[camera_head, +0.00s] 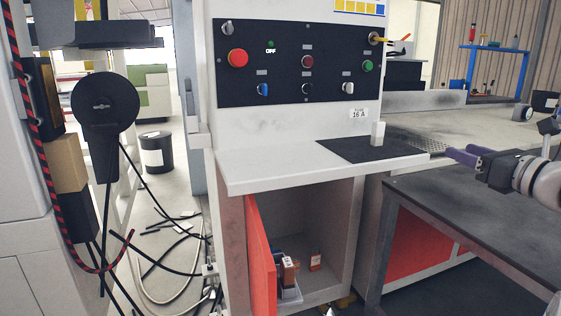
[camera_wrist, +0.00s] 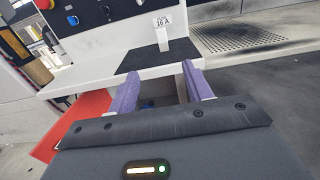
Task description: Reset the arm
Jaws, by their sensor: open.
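My gripper (camera_head: 464,154) is at the right of the head view, level with the shelf and to the right of it. Its two purple fingers are apart and nothing is between them. In the wrist view my gripper (camera_wrist: 158,90) points toward the white shelf (camera_head: 270,172). A small white block (camera_head: 378,133) stands upright on the black mat (camera_head: 350,150) on that shelf, apart from the fingers. The block also shows in the wrist view (camera_wrist: 162,39), beyond the fingertips.
Above the shelf is a black control panel (camera_head: 300,64) with knobs and buttons. Below it an open cabinet with a red door (camera_head: 261,255) holds small boxes (camera_head: 289,270). A dark table (camera_head: 490,215) stands at the right. Cables (camera_head: 165,250) lie on the floor at left.

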